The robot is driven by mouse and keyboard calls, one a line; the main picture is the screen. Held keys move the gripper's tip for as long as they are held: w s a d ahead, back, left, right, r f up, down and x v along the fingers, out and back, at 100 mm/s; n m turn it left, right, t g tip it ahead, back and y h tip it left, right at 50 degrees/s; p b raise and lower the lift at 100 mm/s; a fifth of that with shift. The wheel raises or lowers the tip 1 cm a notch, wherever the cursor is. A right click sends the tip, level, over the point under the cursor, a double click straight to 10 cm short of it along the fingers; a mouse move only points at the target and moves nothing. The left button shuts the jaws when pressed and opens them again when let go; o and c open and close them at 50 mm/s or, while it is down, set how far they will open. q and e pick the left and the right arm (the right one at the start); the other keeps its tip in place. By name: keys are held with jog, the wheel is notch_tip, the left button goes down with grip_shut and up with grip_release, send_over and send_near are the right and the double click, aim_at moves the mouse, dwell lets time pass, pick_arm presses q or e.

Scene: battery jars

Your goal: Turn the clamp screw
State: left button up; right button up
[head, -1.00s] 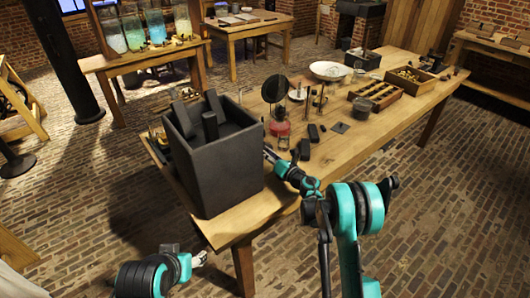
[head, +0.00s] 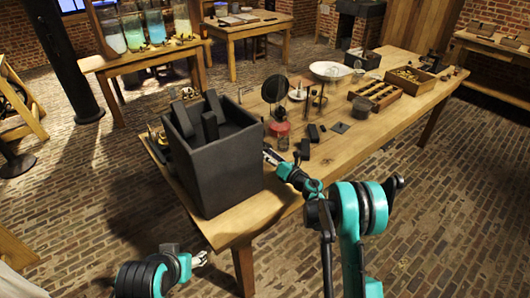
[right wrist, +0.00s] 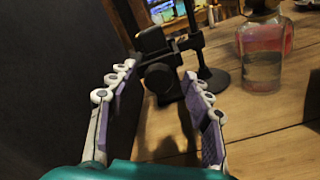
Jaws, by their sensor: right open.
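The clamp screw (right wrist: 160,78) is a dark knob in the right wrist view, on a black clamp and stand (right wrist: 190,60). My right gripper (right wrist: 157,76) is open, with its purple-lined fingers either side of the knob. I cannot tell whether either finger touches it. In the head view my right gripper (head: 270,156) is just right of a large dark box, and the clamp screw cannot be made out there. My left gripper (head: 199,259) is low in front of the table's near edge; its finger state is too small to tell.
The tall dark box (head: 225,165) stands at the near table end and walls off the left of my right gripper. A bottle with red and clear liquid (right wrist: 262,60) stands right of the clamp stand. Small black blocks (head: 313,133) lie farther along the wooden table (head: 385,125).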

jog(key=v, duration=1)
jog(key=shift+s+d, duration=0.15)
jog(key=shift+s, duration=0.1)
